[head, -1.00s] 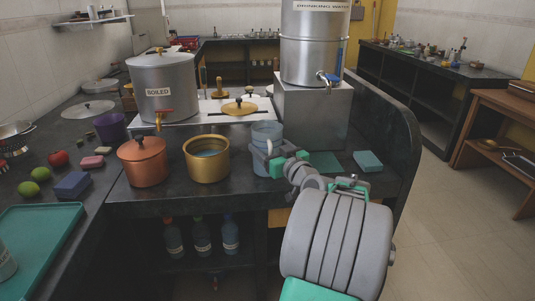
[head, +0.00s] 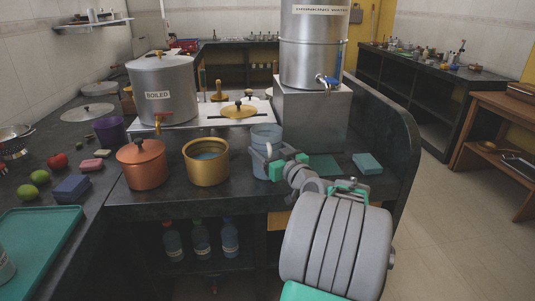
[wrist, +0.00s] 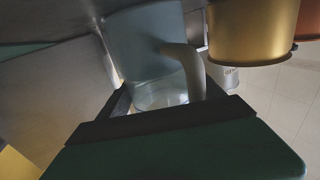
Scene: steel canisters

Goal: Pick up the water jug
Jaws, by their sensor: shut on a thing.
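The water jug (head: 266,138) is a translucent pale-blue jug with a handle. It stands upright on the dark counter in the head view, right of the gold pot. My gripper (head: 270,161) is at the front of the jug, shut on it, and covers part of its lower side. In the wrist view the jug (wrist: 143,45) fills the upper middle, with its curved handle (wrist: 192,70) toward the right. My two dark fingers (wrist: 166,97) lie either side of the handle and lower body. The exact contact is hard to see.
The gold pot (head: 206,168) and lidded copper pot (head: 141,166) stand close on the left. Behind are a steel stand (head: 312,112) with a large water dispenser (head: 312,50) and a canister marked BOILED (head: 163,83). A teal sponge (head: 367,163) lies on the right. Above the jug is open room.

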